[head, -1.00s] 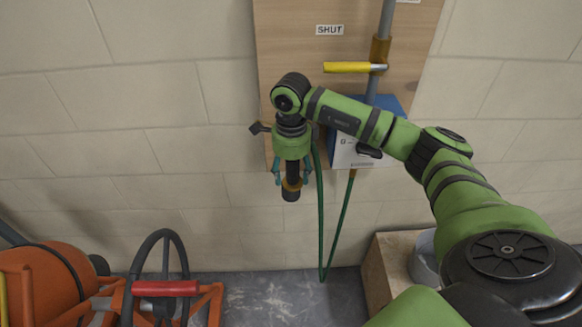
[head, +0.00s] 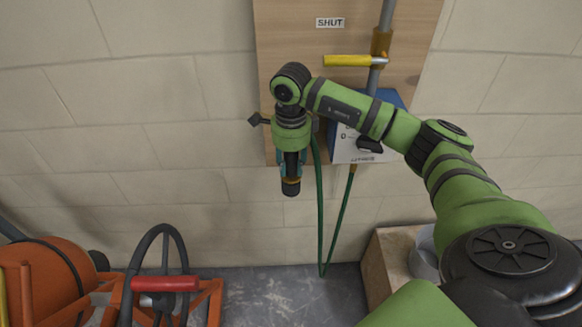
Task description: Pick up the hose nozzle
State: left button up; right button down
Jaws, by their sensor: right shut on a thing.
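The hose nozzle (head: 291,187) is dark with a brass-coloured ring and points down in front of the wooden board. My right gripper (head: 291,166) reaches down from above and is shut on the nozzle. The gripper and wrist hide the nozzle's upper part. The green hose (head: 320,215) hangs in a loop just right of the nozzle, and its upper end is partly hidden behind my arm. My left gripper is not in view.
The wooden board (head: 290,45) carries a "SHUT" label, a pipe with a yellow lever (head: 347,61) and a blue-and-white box (head: 345,150). An orange machine with a black wheel (head: 150,285) stands lower left. A box with a grey bucket (head: 425,255) stands lower right.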

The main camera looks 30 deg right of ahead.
notch_tip(320, 180, up, 2)
jog(key=shift+w+r+b, duration=0.1)
jog(key=shift+r+b, duration=0.15)
jog(key=shift+b, duration=0.5)
jog(key=s+d+r+b, duration=0.3)
jog(key=s+r, duration=0.4)
jog(key=s, duration=0.4)
jog(key=shift+d+r+b, duration=0.25)
jog(key=shift+d+b, duration=0.15)
jog(key=shift+d, duration=0.2)
